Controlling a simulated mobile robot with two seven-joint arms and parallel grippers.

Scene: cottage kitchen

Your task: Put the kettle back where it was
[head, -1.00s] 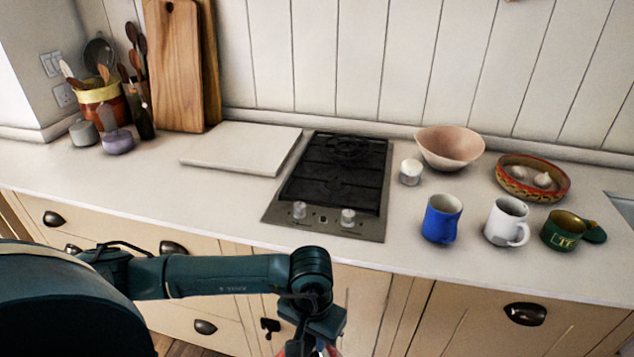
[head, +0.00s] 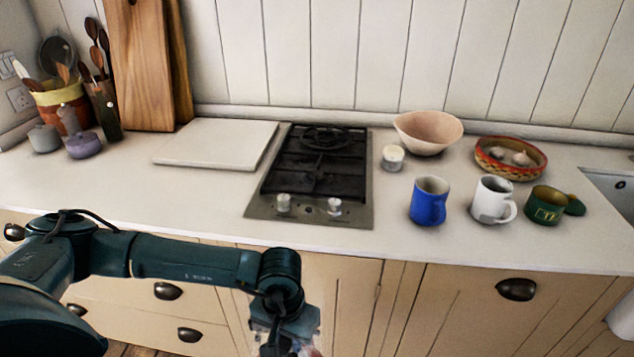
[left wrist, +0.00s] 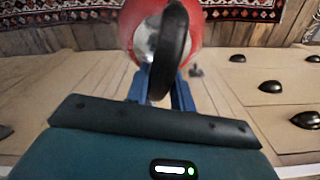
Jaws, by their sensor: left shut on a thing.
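The kettle (left wrist: 203,35) is red with a black handle (left wrist: 170,55) and fills the top middle of the left wrist view. My left gripper (left wrist: 162,92) is shut on the handle, with its blue fingers on either side of it. In the head view my left gripper (head: 285,343) is at the bottom edge, in front of the cabinet fronts and below counter level. Only a faint reddish trace of the kettle shows there. The hob (head: 362,214) on the counter has dark grates and two knobs, with nothing standing on it. My right gripper is not in view.
Right of the hob stand a white candle (head: 393,158), a blue mug (head: 429,201), a white mug (head: 490,200), a green mug (head: 544,206), a pink bowl (head: 428,134) and a patterned bowl (head: 511,158). A white board (head: 215,144) lies left. The front-left counter (head: 150,200) is clear.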

